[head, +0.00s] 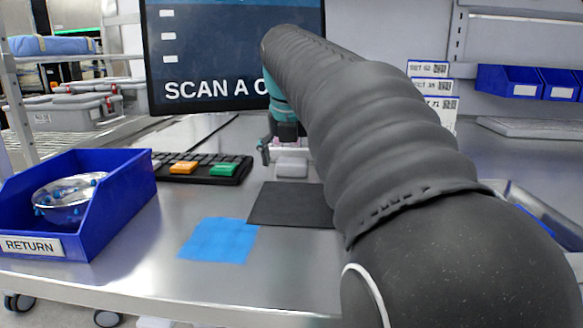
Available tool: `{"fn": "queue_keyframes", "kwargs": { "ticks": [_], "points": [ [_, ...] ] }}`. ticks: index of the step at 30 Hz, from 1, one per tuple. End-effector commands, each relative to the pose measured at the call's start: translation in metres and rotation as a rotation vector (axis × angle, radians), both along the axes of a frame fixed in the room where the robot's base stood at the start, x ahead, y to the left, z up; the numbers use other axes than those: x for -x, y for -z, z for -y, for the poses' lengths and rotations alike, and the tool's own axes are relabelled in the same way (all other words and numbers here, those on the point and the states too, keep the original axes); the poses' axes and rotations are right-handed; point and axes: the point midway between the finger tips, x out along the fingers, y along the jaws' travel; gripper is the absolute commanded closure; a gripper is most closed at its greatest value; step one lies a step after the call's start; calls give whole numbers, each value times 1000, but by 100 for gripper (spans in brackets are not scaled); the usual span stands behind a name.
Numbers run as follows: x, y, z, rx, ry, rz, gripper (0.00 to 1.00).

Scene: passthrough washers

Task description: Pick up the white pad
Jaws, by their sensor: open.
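A small whitish pad-like block (292,167) sits on the metal table just beyond the black mat, right of the keyboard. My gripper (283,150) is open, pointing down just above and behind this block. One dark finger shows at its left side. The other finger is mostly hidden behind my arm. I cannot tell whether the fingers touch the block.
A black mat (290,204) and a blue cloth (218,240) lie in front. A blue RETURN bin (115,205) holding a metal bowl (70,200) stands left. A monitor (205,60) rises behind.

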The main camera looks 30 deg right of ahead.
Motion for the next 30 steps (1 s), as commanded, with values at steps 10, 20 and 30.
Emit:
{"fn": "queue_keyframes", "kwargs": {
  "ticks": [10,20,30],
  "points": [
    [0,0,0,0,0,0,57],
    [0,-1,0,0,-1,0,57],
    [-1,-31,0,1,1,3,57]
  ]
}}
